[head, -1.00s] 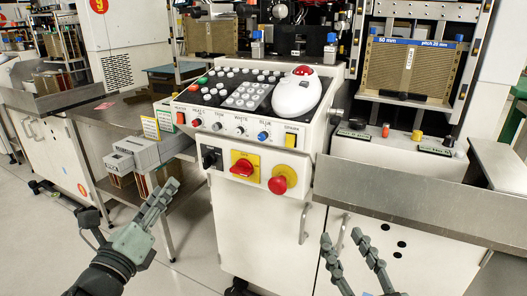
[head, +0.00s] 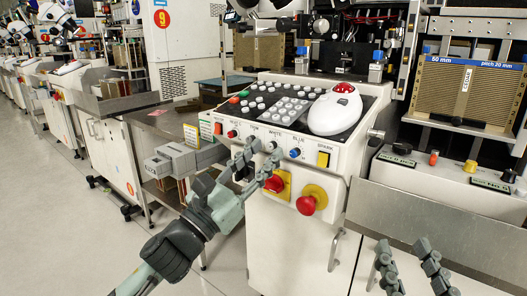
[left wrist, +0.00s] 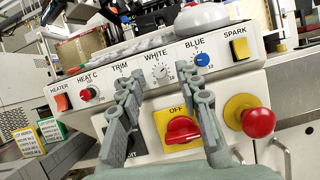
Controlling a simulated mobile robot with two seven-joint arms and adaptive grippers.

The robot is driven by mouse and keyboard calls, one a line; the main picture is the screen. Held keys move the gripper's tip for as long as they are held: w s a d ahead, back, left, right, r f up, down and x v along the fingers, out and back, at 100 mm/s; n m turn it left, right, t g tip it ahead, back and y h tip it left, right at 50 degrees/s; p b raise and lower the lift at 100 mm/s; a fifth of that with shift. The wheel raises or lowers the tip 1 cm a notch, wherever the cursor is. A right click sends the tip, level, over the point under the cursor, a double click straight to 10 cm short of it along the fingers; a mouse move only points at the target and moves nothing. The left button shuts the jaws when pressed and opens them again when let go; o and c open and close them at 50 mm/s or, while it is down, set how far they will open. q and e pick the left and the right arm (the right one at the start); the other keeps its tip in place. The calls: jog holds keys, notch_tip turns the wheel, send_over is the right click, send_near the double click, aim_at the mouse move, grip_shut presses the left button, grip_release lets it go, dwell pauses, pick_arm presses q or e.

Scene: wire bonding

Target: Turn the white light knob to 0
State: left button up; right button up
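The white light knob (left wrist: 160,71), under the label WHITE, is a small pale dial with printed marks around it on the control panel's front face. It also shows in the head view (head: 271,146), beside my left fingertips. My left gripper (left wrist: 161,80) is open, with its two fingers spread to either side of the knob in the left wrist view. I cannot tell whether they touch the panel. In the head view my left gripper (head: 261,153) is in front of the panel. My right gripper (head: 402,242) is open and empty at the lower right.
The blue knob (left wrist: 202,59) and yellow SPARK switch (left wrist: 240,48) are right of the white knob. The red HEAT C knob (left wrist: 88,94) is to its left. Below are a red rotary switch (left wrist: 182,129) and a red emergency button (left wrist: 257,122).

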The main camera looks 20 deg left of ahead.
pick_arm(q)
jog(key=shift+w+d+r, duration=0.1)
jog(key=shift+w+d, duration=0.05)
jog(key=shift+w, duration=0.15)
pick_arm(e)
jog(key=shift+w+f, duration=0.1)
jog(key=shift+f, duration=0.15)
pick_arm(q)
grip_shut()
